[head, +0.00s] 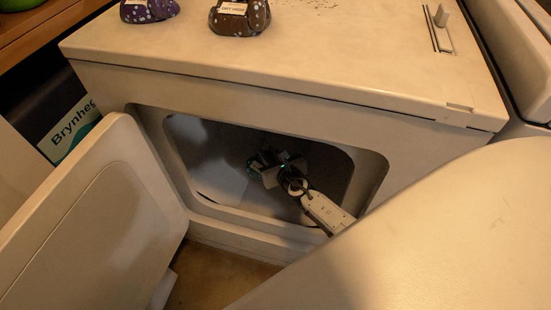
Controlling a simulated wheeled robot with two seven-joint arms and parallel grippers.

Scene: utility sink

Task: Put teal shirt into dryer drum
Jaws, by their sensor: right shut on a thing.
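The dryer (300,55) stands ahead with its front opening uncovered. Its door (95,215) hangs open to the left. The dark drum (225,145) shows through the opening. My right gripper (268,168) is inside the opening, with its wrist coming in over the lower right rim. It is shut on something. Small teal bits show at the fingers, probably the teal shirt (252,167), but most of it is hidden or too dark to make out. My left gripper is not in view.
Two small patterned items, one purple (150,10) and one brown (240,17), sit on the dryer top. Another white appliance (515,60) is close on the right.

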